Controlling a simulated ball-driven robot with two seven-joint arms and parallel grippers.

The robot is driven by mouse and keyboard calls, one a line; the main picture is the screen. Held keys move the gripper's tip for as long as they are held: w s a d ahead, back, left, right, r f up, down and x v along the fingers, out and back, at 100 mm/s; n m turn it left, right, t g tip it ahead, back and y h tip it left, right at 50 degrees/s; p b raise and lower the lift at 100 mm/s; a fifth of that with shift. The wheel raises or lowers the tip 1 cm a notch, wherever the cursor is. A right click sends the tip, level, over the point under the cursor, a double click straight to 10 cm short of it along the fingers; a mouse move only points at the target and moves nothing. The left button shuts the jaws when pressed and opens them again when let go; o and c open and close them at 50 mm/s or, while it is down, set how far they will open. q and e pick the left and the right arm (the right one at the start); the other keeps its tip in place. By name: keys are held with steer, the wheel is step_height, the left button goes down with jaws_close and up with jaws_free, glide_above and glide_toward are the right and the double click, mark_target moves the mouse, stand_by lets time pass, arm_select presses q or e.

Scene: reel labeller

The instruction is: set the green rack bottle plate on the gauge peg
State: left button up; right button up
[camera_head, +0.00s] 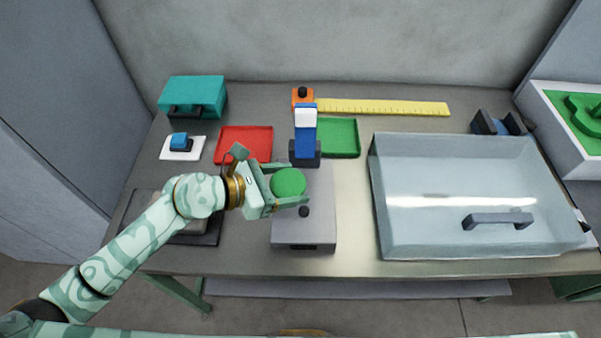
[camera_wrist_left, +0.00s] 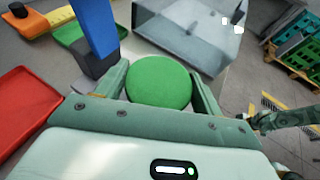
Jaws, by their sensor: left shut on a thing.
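A round green plate (camera_head: 288,183) is held between the fingers of my left gripper (camera_head: 290,186). In the left wrist view the plate (camera_wrist_left: 160,82) fills the space between the two fingers (camera_wrist_left: 160,85), its flat face toward the camera. In the head view it appears over the grey machine base (camera_head: 290,235); its exact height is unclear. A short black peg (camera_head: 303,211) shows on that base, just below and right of the plate; I cannot tell if it is the gauge peg. Part of a green patterned arm, seemingly my right, shows in the left wrist view (camera_wrist_left: 285,117); its jaws are unclear.
A blue post with a white top (camera_head: 305,130) stands just behind the plate. Red (camera_head: 244,131) and green (camera_head: 357,138) trays lie behind. An orange block (camera_head: 303,92) with a black knob adjoins a yellow ruler (camera_head: 385,107). A large clear cover (camera_head: 470,170) with a handle occupies the right.

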mark_target(303, 209)
arm_select(q)
steer(key=d, duration=0.1)
steer(key=d+f+p, duration=0.1)
steer(key=d, duration=0.1)
steer(key=shift+s+d+f+m+g, duration=0.1)
steer(key=shift+s+d+m+g, duration=0.1)
steer(key=shift+d+m+g, duration=0.1)
steer(key=shift+s+f+b, duration=0.1)
steer(key=shift+f+b, duration=0.2)
steer(key=shift+f+h+b, duration=0.3)
steer(key=shift+f+b, duration=0.05)
steer(key=shift+f, duration=0.05)
step_height(303, 209, down, 4)
steer(key=b, duration=0.3)
steer(key=shift+b, duration=0.3)
steer(key=shift+f+b, duration=0.3)
steer(key=shift+r, duration=0.15)
arm_select(e)
steer(key=f, duration=0.1)
steer(key=s+f, duration=0.1)
steer(key=f, duration=0.1)
steer(key=shift+s+a+f, duration=0.1)
steer(key=shift+s+f, duration=0.1)
steer(key=shift+s, duration=0.05)
arm_select(q)
steer(key=shift+a, duration=0.1)
arm_select(e)
steer(key=shift+d+r, duration=0.1)
steer(key=shift+d, duration=0.2)
